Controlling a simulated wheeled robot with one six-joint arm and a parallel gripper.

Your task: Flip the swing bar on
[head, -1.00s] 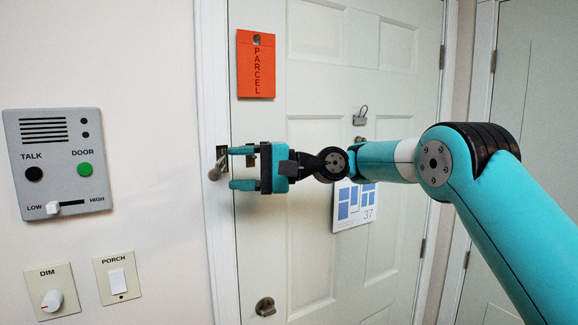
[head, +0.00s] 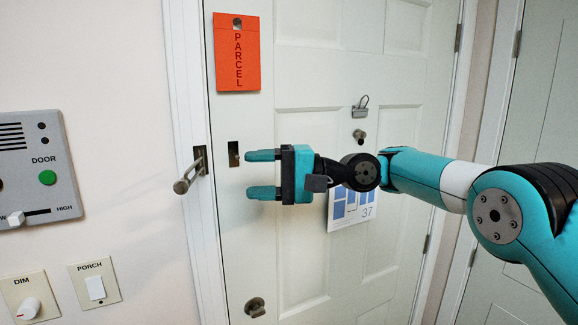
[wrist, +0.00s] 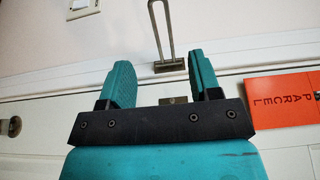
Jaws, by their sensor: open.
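The swing bar (head: 188,177) is a metal loop hinged on a plate on the door frame. It sticks out from the frame toward the wall side, away from the door. In the wrist view the swing bar (wrist: 161,30) shows as a long narrow loop beyond my fingertips. The catch plate (head: 234,153) sits on the door edge to the right of the bar. My gripper (head: 264,174) is open and empty in front of the door, right of the bar and apart from it. In the wrist view my gripper (wrist: 165,78) has its two fingers spread, with the bar's base beyond the gap.
An orange parcel tag (head: 237,60) hangs on the door above my gripper. A grey intercom panel (head: 40,190), a porch switch (head: 95,286) and a dim knob (head: 28,305) are on the left wall. A door knob (head: 256,307) is below. A numbered notice (head: 345,212) hangs behind my arm.

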